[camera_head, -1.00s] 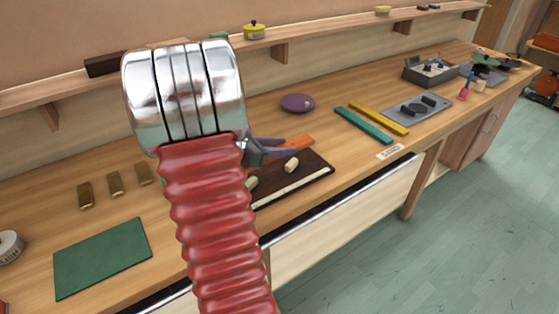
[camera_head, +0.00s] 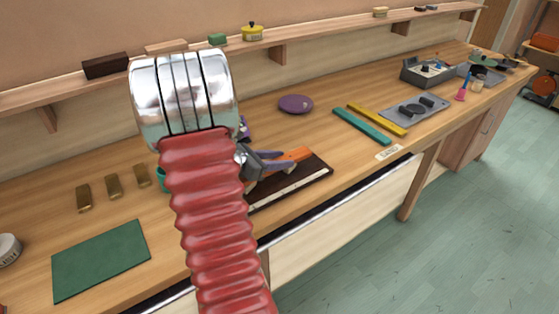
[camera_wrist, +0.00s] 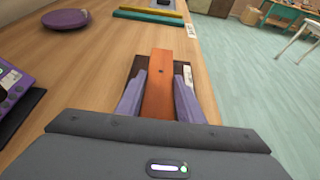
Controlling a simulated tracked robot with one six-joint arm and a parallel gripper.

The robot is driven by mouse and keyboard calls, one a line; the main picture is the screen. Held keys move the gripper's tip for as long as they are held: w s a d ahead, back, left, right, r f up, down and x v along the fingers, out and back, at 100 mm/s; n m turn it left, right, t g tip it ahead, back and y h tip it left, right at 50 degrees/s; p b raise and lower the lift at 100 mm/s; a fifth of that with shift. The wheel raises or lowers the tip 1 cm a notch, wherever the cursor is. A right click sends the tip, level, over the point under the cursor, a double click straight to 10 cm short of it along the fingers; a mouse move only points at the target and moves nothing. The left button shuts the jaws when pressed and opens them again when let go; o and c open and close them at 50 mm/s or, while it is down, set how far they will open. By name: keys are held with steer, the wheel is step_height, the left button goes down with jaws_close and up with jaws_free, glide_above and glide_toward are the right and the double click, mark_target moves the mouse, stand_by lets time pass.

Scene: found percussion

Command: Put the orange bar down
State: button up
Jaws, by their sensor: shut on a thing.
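My gripper (camera_head: 284,162) is shut on the orange bar (camera_head: 296,154), just over the dark board (camera_head: 316,172) at the bench's front. In the wrist view the orange bar (camera_wrist: 159,82) lies lengthwise between my purple fingers and points away from me. A dark hole shows near its far end. The dark board also shows beyond the fingers in the wrist view, with a pale strip (camera_wrist: 188,78) along its right side. I cannot tell whether the bar touches the board or its supports. My arm hides the board's left part in the head view.
A teal bar (camera_head: 362,126) and a yellow bar (camera_head: 378,120) lie to the right on the bench. A purple disc (camera_head: 296,104) lies behind the board. A green mat (camera_head: 100,260) and several brass blocks (camera_head: 114,186) are at left. The bench's front edge is close.

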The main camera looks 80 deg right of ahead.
steer(key=shift+f, duration=0.6)
steer(key=o, duration=1.2)
steer(key=shift+c, duration=0.2)
steer(key=shift+r, duration=0.1)
steer(key=shift+r, duration=0.55)
steer(key=v, duration=1.1)
steer(key=shift+w+a+r, duration=0.1)
steer(key=shift+w+a, duration=0.05)
steer(key=shift+w, duration=0.15)
steer(key=shift+w+a, duration=0.1)
steer(key=shift+a, duration=0.1)
steer(key=shift+r, duration=0.1)
